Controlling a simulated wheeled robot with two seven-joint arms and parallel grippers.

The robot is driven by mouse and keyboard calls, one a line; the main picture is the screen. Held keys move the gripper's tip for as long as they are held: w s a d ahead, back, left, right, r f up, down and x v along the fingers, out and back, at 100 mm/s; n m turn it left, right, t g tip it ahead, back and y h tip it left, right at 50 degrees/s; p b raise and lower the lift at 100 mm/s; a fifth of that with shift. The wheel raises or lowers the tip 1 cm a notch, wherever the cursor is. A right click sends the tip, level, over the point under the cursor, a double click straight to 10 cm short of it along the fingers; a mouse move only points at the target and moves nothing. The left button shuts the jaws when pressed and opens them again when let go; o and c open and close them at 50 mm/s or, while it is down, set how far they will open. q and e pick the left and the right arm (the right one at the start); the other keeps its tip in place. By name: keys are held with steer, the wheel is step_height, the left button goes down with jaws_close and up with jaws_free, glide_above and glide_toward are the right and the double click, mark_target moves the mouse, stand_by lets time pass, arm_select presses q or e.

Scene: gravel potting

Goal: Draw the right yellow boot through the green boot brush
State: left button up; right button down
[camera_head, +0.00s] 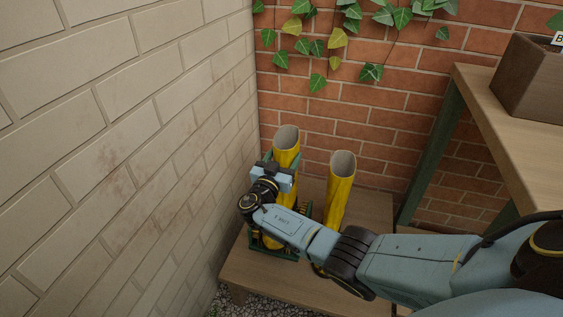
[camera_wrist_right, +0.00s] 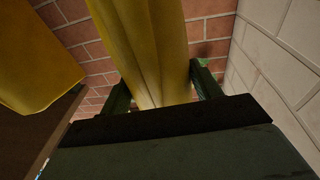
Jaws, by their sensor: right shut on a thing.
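Two tall yellow boots stand upright in the corner. My right gripper (camera_head: 279,164) is shut on the shaft of the yellow boot (camera_head: 288,138) on the left of the head view. In the right wrist view this boot (camera_wrist_right: 150,40) runs between the two green fingers (camera_wrist_right: 163,88). The green boot brush (camera_head: 283,253) is low around the held boot, mostly behind my wrist and forearm. The boot's foot is hidden, so I cannot tell whether it touches the bristles. The other yellow boot (camera_head: 341,183) stands apart to the right. My left gripper is out of view.
A low wooden platform (camera_head: 372,215) carries the boots and brush. A pale block wall (camera_head: 130,130) is close on the left and a brick wall (camera_head: 390,115) behind. A wooden bench (camera_head: 505,120) with a brown planter (camera_head: 535,80) stands right. Gravel (camera_head: 260,300) lies in front.

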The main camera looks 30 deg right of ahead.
mark_target(290, 145)
steer(key=shift+f+x, duration=0.15)
steer(key=shift+x, duration=1.1)
steer(key=shift+f+x, duration=0.15)
steer(key=shift+x, duration=1.1)
steer(key=shift+p+v, duration=1)
steer(key=shift+v, duration=1)
steer(key=shift+s+a+r+p, duration=0.1)
steer(key=shift+s+a+p, duration=0.3)
steer(key=shift+s+a, duration=0.15)
steer(key=shift+r+p+v, duration=0.2)
steer(key=shift+p+v, duration=0.05)
steer(key=shift+v, duration=0.6)
steer(key=shift+r+p+v, duration=0.15)
steer(key=shift+p+v, duration=0.1)
steer(key=shift+v, duration=0.65)
steer(key=shift+r+p+v, duration=0.2)
steer(key=shift+p+v, duration=0.05)
steer(key=shift+v, duration=0.6)
steer(key=shift+s, duration=0.15)
steer(key=shift+r, duration=0.15)
